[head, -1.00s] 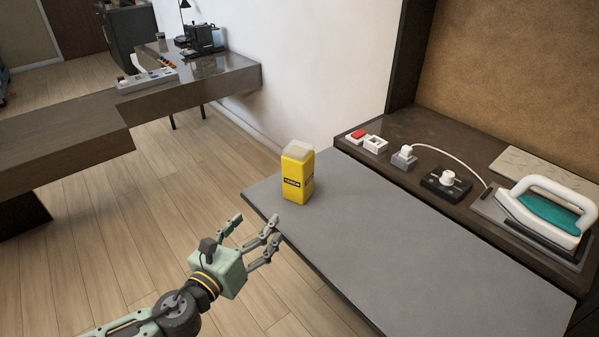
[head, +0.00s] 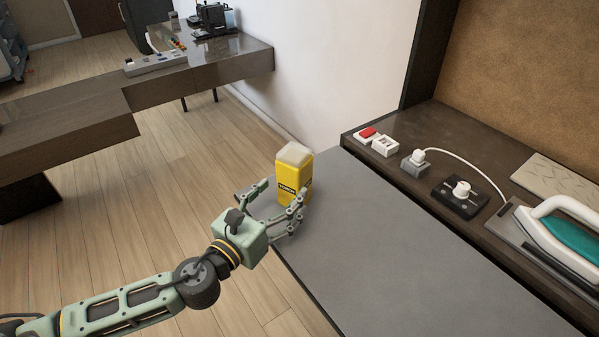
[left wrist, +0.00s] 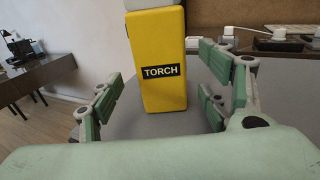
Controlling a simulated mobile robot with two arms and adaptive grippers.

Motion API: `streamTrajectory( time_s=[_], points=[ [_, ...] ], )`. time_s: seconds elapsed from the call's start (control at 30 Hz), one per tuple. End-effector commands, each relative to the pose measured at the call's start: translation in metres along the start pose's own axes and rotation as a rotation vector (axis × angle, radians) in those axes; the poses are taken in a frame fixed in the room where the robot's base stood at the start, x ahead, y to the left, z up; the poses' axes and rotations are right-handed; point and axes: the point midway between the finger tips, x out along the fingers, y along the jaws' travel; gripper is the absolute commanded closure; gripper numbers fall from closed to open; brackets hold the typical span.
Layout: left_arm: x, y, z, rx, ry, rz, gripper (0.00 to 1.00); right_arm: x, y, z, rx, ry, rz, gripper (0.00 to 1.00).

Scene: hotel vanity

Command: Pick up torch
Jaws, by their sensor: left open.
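The torch (head: 292,176) is a yellow block with a pale top and a black label. It stands upright near the far left corner of the grey surface (head: 370,240). In the left wrist view the torch (left wrist: 160,60) shows its "TORCH" label and stands ahead, between the lines of the fingers. My left gripper (head: 282,202) is open, close in front of the torch, with its fingers towards either side of it. The fingers partly cover its lower part in the head view. I cannot tell whether they touch it. My right gripper is not in view.
A dark raised shelf (head: 440,140) on the right holds switches, a plug (head: 417,157) with a white cord, a dial box (head: 460,196) and an iron (head: 565,232). A white wall stands behind. The grey surface in front is clear.

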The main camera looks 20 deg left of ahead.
Motion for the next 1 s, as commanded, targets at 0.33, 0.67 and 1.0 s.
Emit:
streamTrajectory(
  time_s=[0.33, 0.67, 1.0],
  points=[
    [0.043, -0.002, 0.005, -0.002, -0.003, 0.0, 0.3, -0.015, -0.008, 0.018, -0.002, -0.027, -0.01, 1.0],
    [0.064, -0.002, 0.001, -0.001, 0.0, -0.001, 0.3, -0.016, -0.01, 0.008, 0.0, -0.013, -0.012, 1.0],
    [0.064, -0.002, 0.001, -0.001, 0.001, -0.001, 0.5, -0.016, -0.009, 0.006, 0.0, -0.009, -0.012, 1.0]
  ],
)
